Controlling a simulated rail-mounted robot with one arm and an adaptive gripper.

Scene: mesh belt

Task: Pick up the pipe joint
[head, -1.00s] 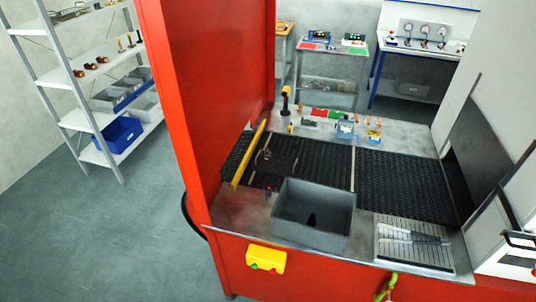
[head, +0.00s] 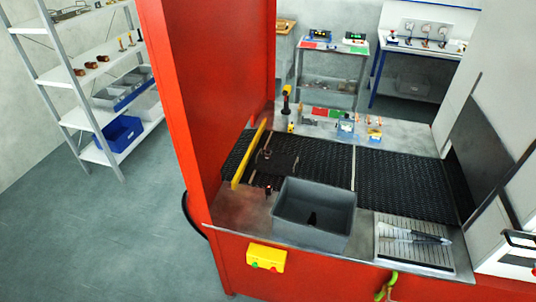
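I cannot single out the pipe joint with certainty. A small brownish piece (head: 265,155) lies on a dark flat plate (head: 284,161) on the left part of the black mesh belt (head: 400,178); it is too small to identify. Several small copper-coloured parts (head: 374,133) stand by the small blue bins on the ledge behind the belt. A dark object (head: 311,219) lies inside the grey bin (head: 328,239) in front of the belt. My gripper is not in view.
A yellow bar (head: 249,153) crosses the belt's left end beside a tall red panel (head: 205,90). A ribbed metal tray (head: 405,255) with pale tools stands right of the bin. A yellow button box (head: 266,258) is on the red front. The belt's right half is clear.

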